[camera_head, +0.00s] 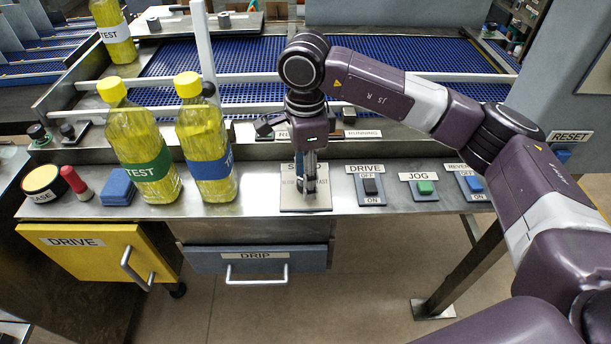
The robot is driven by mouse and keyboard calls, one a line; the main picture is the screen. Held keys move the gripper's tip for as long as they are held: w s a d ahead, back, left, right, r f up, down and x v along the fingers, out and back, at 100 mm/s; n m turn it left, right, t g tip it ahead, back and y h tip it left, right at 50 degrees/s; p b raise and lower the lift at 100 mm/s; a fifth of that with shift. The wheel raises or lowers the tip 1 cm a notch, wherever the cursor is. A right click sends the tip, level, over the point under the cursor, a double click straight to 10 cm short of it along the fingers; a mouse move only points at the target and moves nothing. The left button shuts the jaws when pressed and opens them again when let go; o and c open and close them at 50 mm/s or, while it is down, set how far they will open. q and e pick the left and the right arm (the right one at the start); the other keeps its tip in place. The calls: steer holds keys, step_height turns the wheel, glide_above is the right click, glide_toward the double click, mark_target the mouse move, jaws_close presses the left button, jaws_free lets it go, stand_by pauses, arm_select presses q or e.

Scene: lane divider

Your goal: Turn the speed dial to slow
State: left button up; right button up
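The speed dial's plate (288,203) is a pale square on the metal console, partly covered by my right gripper. An S at its upper left and part of the word FAST at its right show. The dial itself is largely hidden behind the fingers. My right gripper (311,188) points straight down over the middle of this plate, with its fingertips at or very near the dial. I cannot tell whether the fingers are closed on the dial or which way it points. My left gripper is not in view.
DRIVE (371,187), JOG (425,189) and REVERSE (475,185) switches sit right of the plate. Two yellow bottles, green-labelled (145,160) and blue-labelled (208,160), stand to its left. A blue conveyor (225,62) runs behind. Yellow DRIVE (75,258) and grey DRIP (215,258) drawers are below.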

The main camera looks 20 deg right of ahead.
steer(key=shift+r, duration=0.2)
step_height(320, 180, up, 12)
steer(key=shift+f, duration=0.2)
stand_by(0.3)
stand_by(0.4)
